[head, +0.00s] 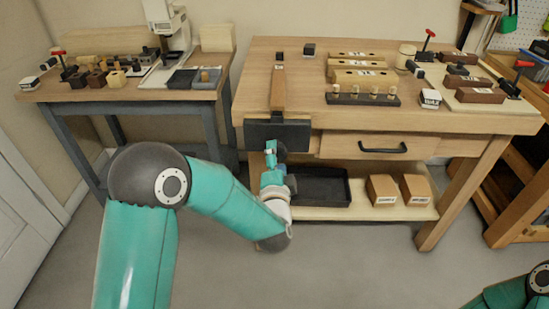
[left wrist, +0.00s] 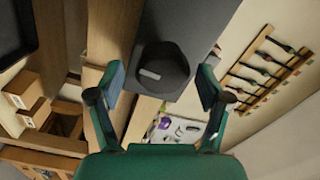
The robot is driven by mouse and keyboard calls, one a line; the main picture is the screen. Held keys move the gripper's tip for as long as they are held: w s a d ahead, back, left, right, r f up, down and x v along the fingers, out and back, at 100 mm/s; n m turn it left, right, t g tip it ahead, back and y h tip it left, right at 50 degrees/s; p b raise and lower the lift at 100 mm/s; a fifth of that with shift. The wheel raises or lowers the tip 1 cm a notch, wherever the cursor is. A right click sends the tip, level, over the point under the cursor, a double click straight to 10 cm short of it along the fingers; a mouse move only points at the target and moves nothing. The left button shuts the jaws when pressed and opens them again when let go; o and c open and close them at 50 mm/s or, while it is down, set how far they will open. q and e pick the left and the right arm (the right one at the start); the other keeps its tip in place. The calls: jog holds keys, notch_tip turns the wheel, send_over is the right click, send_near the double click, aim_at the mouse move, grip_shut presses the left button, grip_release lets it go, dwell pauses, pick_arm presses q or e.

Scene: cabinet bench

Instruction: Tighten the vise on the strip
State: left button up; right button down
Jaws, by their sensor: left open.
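The dark vise (head: 262,132) is mounted on the front edge of the wooden bench. The wooden strip (head: 278,88) lies lengthwise on the bench top, its near end at the top of the vise. Whether the jaws press on it cannot be seen. My left gripper (head: 271,152) is in front of the vise, below its top edge. In the left wrist view the dark round knob (left wrist: 162,68) on the vise's front lies between the spread fingers of my left gripper (left wrist: 160,84), with gaps on both sides. My right gripper is outside the frames.
Below the vise, a black tray (head: 320,187) and two small cardboard boxes (head: 382,190) stand on the lower shelf. A drawer with a black handle (head: 383,149) is right of the vise. Wooden blocks (head: 365,79) and a dark peg rack (head: 350,98) occupy the bench top.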

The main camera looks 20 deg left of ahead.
pick_arm(q)
jog(key=b+v, duration=0.1)
jog(key=v, duration=0.6)
dwell(0.5)
